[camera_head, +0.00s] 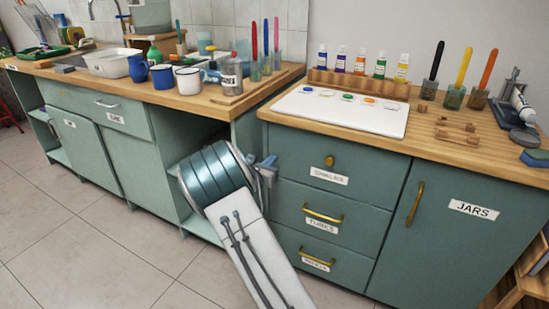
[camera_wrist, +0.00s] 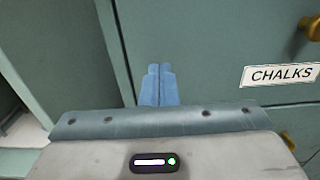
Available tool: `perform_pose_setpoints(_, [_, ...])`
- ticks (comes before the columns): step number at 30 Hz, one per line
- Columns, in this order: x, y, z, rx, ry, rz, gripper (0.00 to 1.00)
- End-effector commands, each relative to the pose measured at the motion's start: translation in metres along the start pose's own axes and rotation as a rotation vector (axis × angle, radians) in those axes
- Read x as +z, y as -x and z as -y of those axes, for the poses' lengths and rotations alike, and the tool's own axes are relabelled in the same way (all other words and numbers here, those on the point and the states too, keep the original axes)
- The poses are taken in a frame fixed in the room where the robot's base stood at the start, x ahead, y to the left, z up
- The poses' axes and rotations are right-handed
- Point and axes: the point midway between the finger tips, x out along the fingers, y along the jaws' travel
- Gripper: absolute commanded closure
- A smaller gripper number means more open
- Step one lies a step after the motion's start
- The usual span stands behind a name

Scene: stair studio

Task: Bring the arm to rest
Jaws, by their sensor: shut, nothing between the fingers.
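My gripper (camera_wrist: 159,70) is shut and empty, its two blue fingers side by side in the wrist view. In the head view my gripper (camera_head: 267,163) shows just past the blue-grey wrist housing, in front of the teal cabinets and left of the chalks drawer. My arm reaches up from the bottom of the head view. The chalks drawer (camera_head: 318,165) is closed, and its label also shows in the wrist view (camera_wrist: 280,75). I cannot tell whether the fingers touch the cabinet front.
A wooden counter (camera_head: 440,135) with a white palette (camera_head: 345,110), paint bottles and brush jars stands at right. A left counter (camera_head: 190,100) holds mugs and a white basin (camera_head: 108,62). An open cabinet bay (camera_head: 180,132) is behind my arm. The tiled floor (camera_head: 80,240) at left is clear.

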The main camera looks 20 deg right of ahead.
Motion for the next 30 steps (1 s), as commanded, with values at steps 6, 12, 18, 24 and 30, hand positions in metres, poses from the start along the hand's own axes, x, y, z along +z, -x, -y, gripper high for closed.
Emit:
perform_pose_setpoints(6, [0.001,0.056,-0.004,0.008,0.003,-0.004,1.0])
perform_pose_setpoints(12, [-0.001,0.091,-0.004,0.008,0.002,-0.005,1.0])
perform_pose_setpoints(18, [0.003,0.104,0.001,-0.009,-0.011,-0.011,1.0])
perform_pose_setpoints(24, [0.051,0.1,0.056,-0.196,-0.193,-0.099,1.0])
perform_pose_setpoints(30, [0.107,0.119,0.139,-0.503,-0.514,-0.249,1.0])
